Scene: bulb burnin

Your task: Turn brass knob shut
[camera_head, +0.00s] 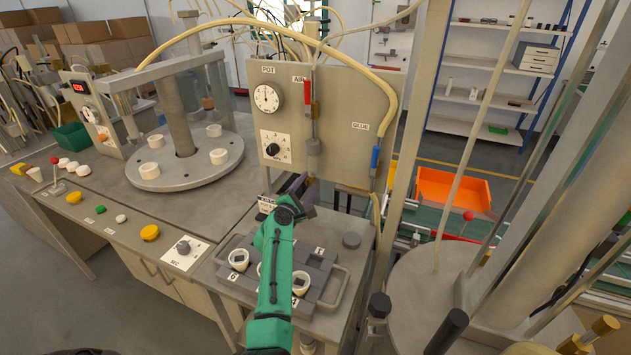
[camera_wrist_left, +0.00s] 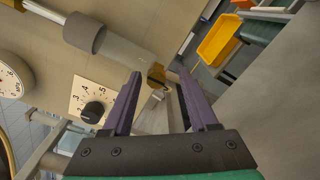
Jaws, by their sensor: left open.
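The brass knob (camera_wrist_left: 156,74) shows in the left wrist view, at the lower end of a grey metal tube (camera_wrist_left: 125,56) on the panel. In the head view I cannot make it out; my gripper is in front of that spot. My left gripper (camera_head: 299,187) is at the lower end of the vertical tube, below the panel's labels. In the left wrist view its purple fingers (camera_wrist_left: 160,100) are apart and empty. The brass knob lies beyond the fingertips, in line with the gap between them. No contact shows. My right gripper is not in view.
A grey panel (camera_head: 345,100) carries a gauge (camera_head: 267,98), a black dial (camera_head: 272,149), a red-handled fitting (camera_head: 307,95) and a blue-ended hose (camera_head: 375,158). Below the arm is a grey tray (camera_head: 235,287) with white cups. A round turntable (camera_head: 180,178) stands left.

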